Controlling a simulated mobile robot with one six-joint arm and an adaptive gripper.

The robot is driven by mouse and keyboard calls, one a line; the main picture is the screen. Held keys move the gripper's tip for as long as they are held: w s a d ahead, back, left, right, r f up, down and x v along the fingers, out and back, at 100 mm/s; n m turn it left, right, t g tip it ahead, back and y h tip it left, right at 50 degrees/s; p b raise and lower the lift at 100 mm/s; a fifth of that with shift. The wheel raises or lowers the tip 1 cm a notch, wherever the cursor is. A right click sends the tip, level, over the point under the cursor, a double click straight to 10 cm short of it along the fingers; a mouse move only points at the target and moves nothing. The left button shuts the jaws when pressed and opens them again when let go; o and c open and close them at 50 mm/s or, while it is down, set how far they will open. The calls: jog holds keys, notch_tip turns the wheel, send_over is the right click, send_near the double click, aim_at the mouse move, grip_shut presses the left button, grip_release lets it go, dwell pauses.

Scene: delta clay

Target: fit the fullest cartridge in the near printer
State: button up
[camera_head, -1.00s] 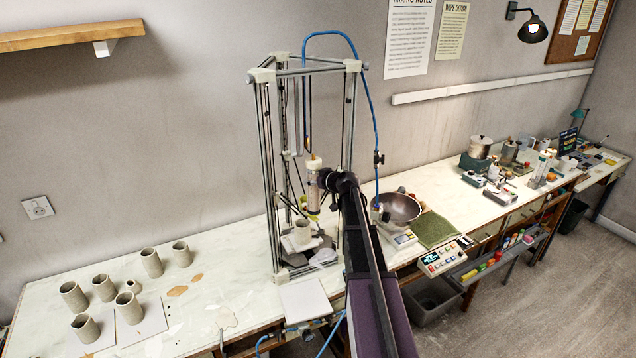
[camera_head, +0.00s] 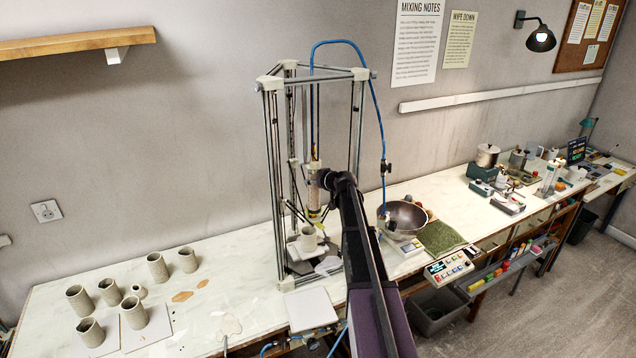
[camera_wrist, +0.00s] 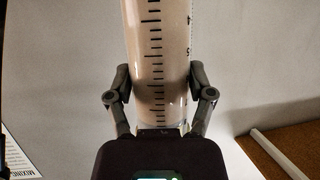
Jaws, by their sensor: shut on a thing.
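My gripper (camera_wrist: 160,88) is shut on a clear graduated cartridge (camera_wrist: 160,45), with one finger on each side of it. The cartridge holds a pale pinkish-beige fill; its ends are outside the wrist view. In the head view the cartridge (camera_head: 313,193) is upright inside the tall open-frame printer (camera_head: 272,180). Its top is just under the end of the blue hose (camera_head: 312,125); I cannot tell whether it is seated. My gripper (camera_head: 325,182) reaches it from the right, and my arm hides part of the printer's right side.
A small clay pot (camera_head: 308,238) stands on the printer's bed below the cartridge. Several clay pots (camera_head: 157,267) stand on the bench to the left. A metal bowl (camera_head: 405,218) and a button panel (camera_head: 449,267) are right of my arm. A white tile (camera_head: 310,307) lies in front.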

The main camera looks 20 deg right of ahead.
jog(key=shift+w+f+b, duration=0.45)
jog(key=shift+f+b, duration=0.25)
jog(key=shift+b, duration=0.05)
jog(key=shift+f, duration=0.1)
dwell(0.4)
jog(key=o, duration=1.3)
jog(key=shift+s, duration=0.15)
